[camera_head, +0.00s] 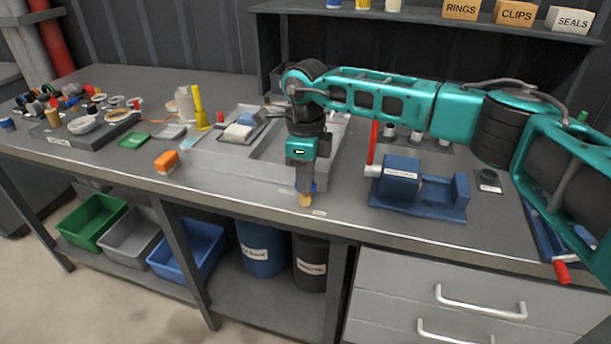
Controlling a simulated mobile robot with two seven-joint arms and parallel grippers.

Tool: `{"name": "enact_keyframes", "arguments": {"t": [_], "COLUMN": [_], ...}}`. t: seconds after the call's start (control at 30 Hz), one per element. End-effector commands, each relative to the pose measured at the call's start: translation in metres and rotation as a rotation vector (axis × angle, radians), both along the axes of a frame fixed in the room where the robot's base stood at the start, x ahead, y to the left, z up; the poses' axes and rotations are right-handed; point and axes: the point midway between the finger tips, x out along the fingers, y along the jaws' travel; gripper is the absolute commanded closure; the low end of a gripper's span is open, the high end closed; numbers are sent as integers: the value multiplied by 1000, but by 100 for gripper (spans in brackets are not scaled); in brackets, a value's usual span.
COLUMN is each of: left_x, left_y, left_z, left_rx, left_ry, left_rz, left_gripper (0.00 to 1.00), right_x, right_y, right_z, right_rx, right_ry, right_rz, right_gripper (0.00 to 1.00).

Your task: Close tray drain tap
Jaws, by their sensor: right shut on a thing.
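The grey metal tray (225,165) sits on the workbench near the middle. My right gripper (305,193) points down at the tray's front right corner. It is shut on the drain tap (306,201), of which a small yellowish part shows below the fingers. A bit of blue shows beside the fingertips. My gripper hides most of the tap, so I cannot tell how its handle is turned. A small pale label (319,213) lies on the bench just right of the tap. My left gripper is not in view.
A blue fixture (415,188) with a red lever (372,143) stands right of the tray. A shelf (420,17) with boxes runs along the back. Bins and drums sit below the bench.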

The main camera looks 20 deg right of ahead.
Motion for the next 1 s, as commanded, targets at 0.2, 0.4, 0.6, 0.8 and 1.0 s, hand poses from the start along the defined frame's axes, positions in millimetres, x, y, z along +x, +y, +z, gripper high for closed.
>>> {"name": "enact_keyframes", "arguments": {"t": [0.2, 0.4, 0.6, 0.8, 1.0], "left_x": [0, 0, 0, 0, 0], "left_y": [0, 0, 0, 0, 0], "left_z": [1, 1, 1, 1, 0], "left_rx": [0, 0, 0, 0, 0], "left_ry": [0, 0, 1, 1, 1], "left_rz": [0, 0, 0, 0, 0], "left_gripper": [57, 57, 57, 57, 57], "right_x": [1, 1, 1, 1, 1], "right_y": [-1, -1, -1, -1, 0], "right_z": [2, 2, 2, 2, 1], "right_rx": [-1, -1, -1, -1, 0], "right_ry": [-3, -3, -3, -3, -2], "right_rz": [-67, -87, -90, -90, -87], "right_gripper": [100, 100, 100, 80, 61]}}
